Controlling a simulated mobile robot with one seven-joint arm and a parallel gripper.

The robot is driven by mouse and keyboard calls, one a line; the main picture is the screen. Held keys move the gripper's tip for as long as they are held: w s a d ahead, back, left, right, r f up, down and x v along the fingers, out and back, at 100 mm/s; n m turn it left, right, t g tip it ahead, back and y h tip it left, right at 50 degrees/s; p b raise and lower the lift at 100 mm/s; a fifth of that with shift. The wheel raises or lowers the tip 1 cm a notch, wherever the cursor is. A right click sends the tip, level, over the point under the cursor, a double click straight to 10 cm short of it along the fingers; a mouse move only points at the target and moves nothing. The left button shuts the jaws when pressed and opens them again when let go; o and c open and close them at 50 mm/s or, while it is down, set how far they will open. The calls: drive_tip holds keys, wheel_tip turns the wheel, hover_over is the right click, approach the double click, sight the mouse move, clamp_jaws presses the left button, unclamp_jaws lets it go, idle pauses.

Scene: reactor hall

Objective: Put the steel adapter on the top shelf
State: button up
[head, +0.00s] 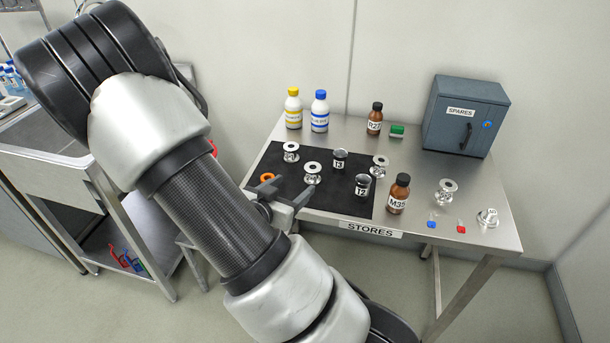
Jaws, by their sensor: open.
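Several small flanged steel fittings stand on the steel table (345,126). Three are on the black mat (345,203): one at the back left (291,152), one near the middle (313,173) and one at the right (379,166). Another flanged fitting (445,191) and a low steel cap-like piece (488,217) are at the right, off the mat. I cannot tell which is the adapter. My gripper (286,188) is open and empty by the mat's front left edge, next to an orange ring (268,177). No shelf is clearly identifiable as the top shelf.
Black-capped T3 (339,160) and T2 (362,185) containers stand on the mat. Brown bottles (398,194) (375,119), white bottles (293,108) (320,112) and a closed SPARES cabinet (465,116) surround it. A steel bench (60,170) stands left, partly behind my arm.

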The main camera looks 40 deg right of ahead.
drive_tip(key=b, duration=0.1)
approach(312, 167)
drive_tip(key=x, duration=0.2)
drive_tip(key=s+x, duration=0.1)
drive_tip(key=x, duration=0.2)
drive_tip(key=shift+d+f, duration=0.15)
drive_tip(key=shift+w+b+x, duration=0.2)
drive_tip(key=shift+b+x, duration=0.05)
drive_tip(key=shift+x, duration=1.1)
drive_tip(key=shift+w+b+x, duration=0.15)
drive_tip(key=shift+b+x, duration=0.05)
drive_tip(key=shift+x, duration=1.15)
drive_tip(key=shift+a, duration=0.2)
drive_tip(key=shift+c, duration=0.2)
drive_tip(key=c, duration=1.3)
